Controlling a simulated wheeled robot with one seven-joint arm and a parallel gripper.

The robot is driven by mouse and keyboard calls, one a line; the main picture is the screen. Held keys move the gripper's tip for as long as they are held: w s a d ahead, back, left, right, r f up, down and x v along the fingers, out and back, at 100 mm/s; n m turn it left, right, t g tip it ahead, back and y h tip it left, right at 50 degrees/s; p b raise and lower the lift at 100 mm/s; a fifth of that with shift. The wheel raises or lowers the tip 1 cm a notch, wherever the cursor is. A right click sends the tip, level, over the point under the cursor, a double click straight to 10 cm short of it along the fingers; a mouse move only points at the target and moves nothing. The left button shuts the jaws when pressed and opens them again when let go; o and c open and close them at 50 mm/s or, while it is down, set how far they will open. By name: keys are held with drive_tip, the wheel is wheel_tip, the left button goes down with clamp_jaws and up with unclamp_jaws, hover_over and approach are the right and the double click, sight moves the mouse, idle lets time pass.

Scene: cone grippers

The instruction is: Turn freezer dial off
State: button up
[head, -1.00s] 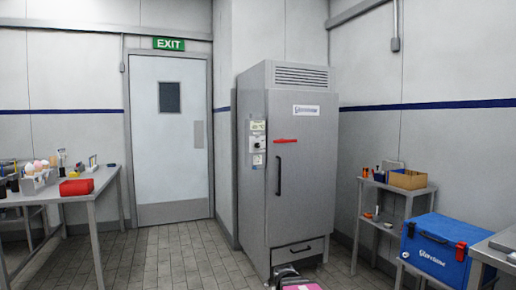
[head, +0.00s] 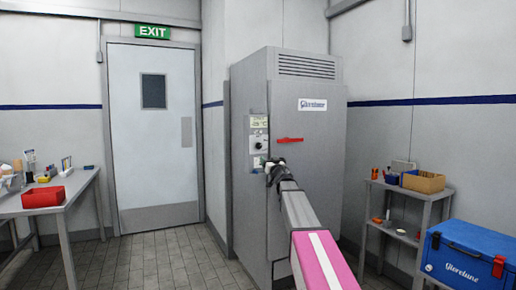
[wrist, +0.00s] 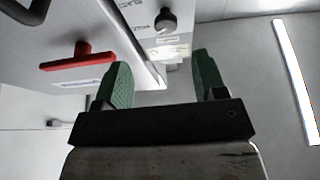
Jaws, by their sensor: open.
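The tall grey freezer (head: 305,210) stands in the corner. Its dark round dial (head: 258,145) is on the panel at the left of its front. In the wrist view the dial (wrist: 165,20) shows at the top, beyond the gap between the fingertips and apart from them. My gripper (head: 271,165) is a little below the dial in the head view. In the wrist view my gripper (wrist: 161,68) has its green fingers spread, with nothing between them. The freezer's black door handle is mostly hidden behind my arm in the head view.
A red latch handle (head: 290,140) sticks out right of the dial; it shows left of the fingers in the wrist view (wrist: 78,58). A shelf table (head: 400,192) and blue cooler (head: 463,258) are at right. A table with a red box (head: 43,196) is at left.

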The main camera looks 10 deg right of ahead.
sight(259, 147)
drive_tip(key=shift+n+y, duration=0.3)
drive_tip(key=shift+y, duration=0.1)
drive_tip(key=x, duration=0.8)
drive_tip(key=r+x, duration=0.1)
drive_tip(key=x, duration=0.3)
drive_tip(key=shift+s, duration=0.1)
drive_tip(key=c, duration=0.9)
